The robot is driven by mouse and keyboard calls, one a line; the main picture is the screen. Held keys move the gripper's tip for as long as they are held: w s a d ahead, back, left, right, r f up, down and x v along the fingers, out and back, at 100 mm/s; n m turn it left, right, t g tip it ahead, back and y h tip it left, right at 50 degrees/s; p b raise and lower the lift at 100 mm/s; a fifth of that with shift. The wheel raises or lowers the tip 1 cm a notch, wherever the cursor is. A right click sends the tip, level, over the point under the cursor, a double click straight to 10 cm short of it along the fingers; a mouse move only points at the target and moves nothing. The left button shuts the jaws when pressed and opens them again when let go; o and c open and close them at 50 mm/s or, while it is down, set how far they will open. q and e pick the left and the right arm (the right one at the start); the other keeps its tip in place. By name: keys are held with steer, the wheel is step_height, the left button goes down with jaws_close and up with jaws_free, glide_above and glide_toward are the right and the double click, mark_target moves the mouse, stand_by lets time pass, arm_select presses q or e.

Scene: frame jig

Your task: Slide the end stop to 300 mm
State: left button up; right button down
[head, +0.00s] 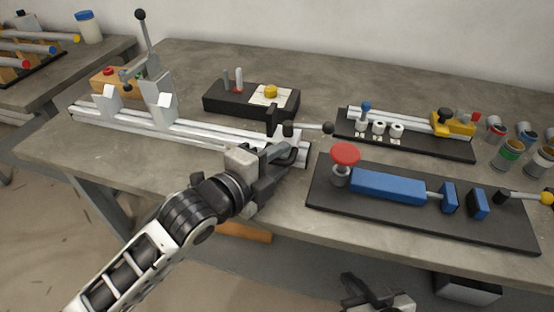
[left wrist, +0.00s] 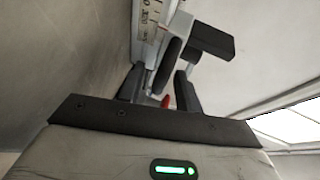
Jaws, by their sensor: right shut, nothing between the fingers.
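The pale rail of the frame jig (head: 190,128) runs along the table's left half. A black block with a ball-ended lever (head: 277,118), seemingly the end stop, stands at the rail's right end. A black block (left wrist: 210,40) also shows in the left wrist view, beside a scale strip (left wrist: 150,20) whose reading I cannot make out. My left gripper (head: 292,152) is at the rail's right end, in front of the block. Its fingers look apart, with a dark rounded part near them; contact is unclear. My right gripper (head: 372,292) is shut and empty, low at the bottom edge.
A black base with a blue bar and red knob (head: 388,187) lies right of my left gripper. Behind it is a fixture with white rollers (head: 378,128). A black box with a yellow knob (head: 250,101) stands behind the rail. Several cans (head: 507,152) stand at the right.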

arm_select(q)
jaws_close()
steer(key=shift+w+a+f+p, duration=0.1)
steer(key=shift+w+a+p, duration=0.15)
steer(key=shift+a+p, duration=0.45)
steer(key=shift+a+f, duration=0.15)
steer(key=shift+a, duration=0.15)
jaws_free()
steer(key=shift+r, duration=0.2)
